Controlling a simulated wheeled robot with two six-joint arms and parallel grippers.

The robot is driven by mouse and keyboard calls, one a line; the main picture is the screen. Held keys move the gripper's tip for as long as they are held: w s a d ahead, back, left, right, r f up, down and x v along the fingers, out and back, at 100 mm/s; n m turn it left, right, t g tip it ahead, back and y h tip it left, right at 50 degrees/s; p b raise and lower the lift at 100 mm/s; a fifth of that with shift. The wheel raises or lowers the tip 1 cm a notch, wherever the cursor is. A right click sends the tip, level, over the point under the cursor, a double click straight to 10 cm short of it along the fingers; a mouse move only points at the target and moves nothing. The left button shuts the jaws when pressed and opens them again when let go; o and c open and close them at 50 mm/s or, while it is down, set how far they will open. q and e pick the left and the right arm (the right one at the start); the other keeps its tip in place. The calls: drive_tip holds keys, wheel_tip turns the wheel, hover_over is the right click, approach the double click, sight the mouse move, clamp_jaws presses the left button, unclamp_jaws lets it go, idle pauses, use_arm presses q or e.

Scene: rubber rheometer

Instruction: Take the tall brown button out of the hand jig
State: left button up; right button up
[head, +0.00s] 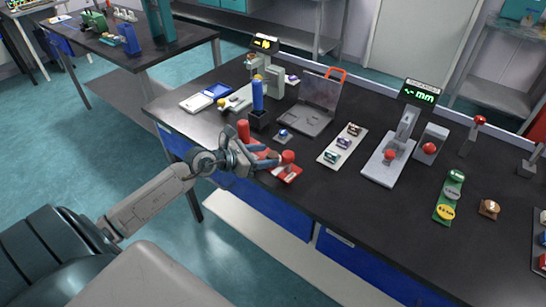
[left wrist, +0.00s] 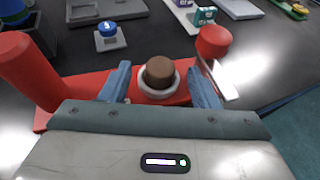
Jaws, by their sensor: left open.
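The red hand jig (head: 287,174) lies near the front edge of the bench, with a thick red post at one end and a red knob at the other. The brown button (left wrist: 159,70) stands upright in a pale ring in the middle of the jig. My left gripper (left wrist: 160,82) is open, with one blue finger on each side of the button and the button apart from both. My right gripper is out of view.
A small grey plate with a blue button (head: 283,133) lies just behind the jig. A dark block with a blue cylinder (head: 257,97) stands behind left. A pale strip with several small pieces (head: 343,145) and a gauge stand (head: 390,165) are to the right.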

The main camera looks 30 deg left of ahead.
use_arm(q)
drive_tip(key=shift+w+d+f, duration=0.2)
drive_tip(key=shift+w+d, duration=0.05)
drive_tip(key=shift+w, duration=0.2)
drive_tip(key=c, duration=1)
drive_tip(key=shift+c, duration=0.3)
drive_tip(key=shift+r, duration=0.15)
